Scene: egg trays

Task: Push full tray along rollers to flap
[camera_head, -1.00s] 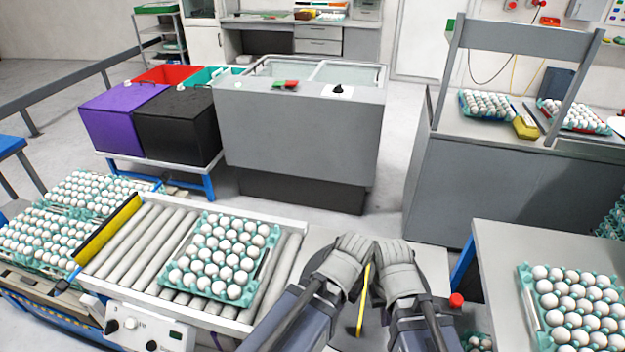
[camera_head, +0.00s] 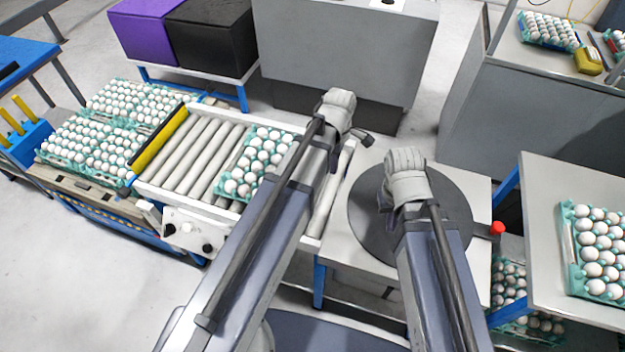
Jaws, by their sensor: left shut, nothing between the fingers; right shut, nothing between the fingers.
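The full egg tray (camera_head: 257,162), teal with white eggs, lies on the right part of the roller conveyor (camera_head: 187,158). My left arm hides its right side. The yellow flap (camera_head: 158,142) stands upright across the left end of the rollers. My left gripper (camera_head: 339,103) is shut and empty, above the far right end of the conveyor, to the right of and beyond the tray. I cannot tell whether my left arm touches the tray. My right gripper (camera_head: 405,163) is shut and empty, over the dark round turntable (camera_head: 452,205) right of the conveyor.
Several full egg trays (camera_head: 85,145) stand left of the flap. A grey machine (camera_head: 345,45) and purple and black crates (camera_head: 215,40) stand behind. A table with another egg tray (camera_head: 566,250) is at right, near a red knob (camera_head: 497,228). The rollers between tray and flap are clear.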

